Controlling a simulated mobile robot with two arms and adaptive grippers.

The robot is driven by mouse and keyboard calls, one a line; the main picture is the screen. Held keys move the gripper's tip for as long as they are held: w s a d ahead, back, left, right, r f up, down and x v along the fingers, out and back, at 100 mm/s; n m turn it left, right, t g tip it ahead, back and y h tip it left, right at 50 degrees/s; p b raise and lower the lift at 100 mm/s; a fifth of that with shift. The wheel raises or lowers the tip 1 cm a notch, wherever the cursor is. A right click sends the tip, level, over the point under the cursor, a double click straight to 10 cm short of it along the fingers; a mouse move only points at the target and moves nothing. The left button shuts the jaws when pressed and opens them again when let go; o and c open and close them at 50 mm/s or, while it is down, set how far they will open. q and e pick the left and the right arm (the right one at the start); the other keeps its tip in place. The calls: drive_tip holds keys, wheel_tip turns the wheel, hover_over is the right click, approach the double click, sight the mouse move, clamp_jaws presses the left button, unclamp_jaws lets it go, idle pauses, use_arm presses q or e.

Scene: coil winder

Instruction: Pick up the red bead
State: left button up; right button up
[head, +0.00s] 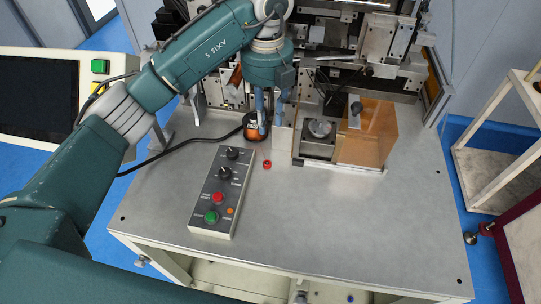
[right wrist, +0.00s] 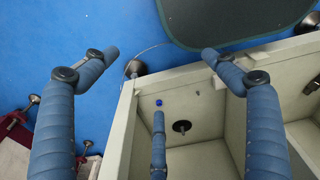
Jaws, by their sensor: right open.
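A small red bead (head: 267,164) lies on the grey metal tabletop (head: 330,225), right of the control box's upper end. My left gripper (head: 268,122) points down behind the bead, apart from it. Its blue fingers look spaced apart, with nothing clearly held; their tips partly overlap the machine parts behind. My right gripper (right wrist: 160,75) shows only in the right wrist view. Its three blue fingers are spread and empty, above the pale cabinet edge and the blue floor. The red bead is not in the right wrist view.
A control box (head: 222,190) with knobs and buttons lies left of the bead. A dark round item with orange (head: 253,127) is by the left fingertips. An orange transparent guard (head: 370,135) stands right. The front tabletop is clear.

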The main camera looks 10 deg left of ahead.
use_arm(q)
wheel_tip(320, 180, down, 7)
drive_tip(key=b, duration=0.6)
use_arm(e)
drive_tip(key=s+f, duration=0.3)
drive_tip(key=f, duration=0.4)
use_arm(q)
drive_tip(key=p, duration=0.1)
hover_over(267, 163)
drive_tip(key=f, duration=0.5)
drive_tip(key=shift+s+d, duration=0.1)
drive_tip(key=shift+d, duration=0.1)
drive_tip(key=shift+f+p, duration=0.55)
drive_tip(key=shift+p, duration=0.15)
wheel_tip(267, 163, down, 4)
drive_tip(key=shift+a+r+p, duration=0.15)
drive_tip(key=shift+r+p, duration=0.05)
drive_tip(key=shift+p, duration=0.75)
drive_tip(key=shift+f, duration=0.45)
use_arm(e)
drive_tip(key=r, duration=0.2)
drive_tip(key=w+r, duration=0.1)
drive_tip(key=r, duration=0.1)
drive_tip(key=shift+w+a+r, duration=0.1)
drive_tip(key=shift+r, duration=0.05)
use_arm(q)
drive_tip(key=shift+c, duration=0.5)
drive_tip(key=c, duration=0.4)
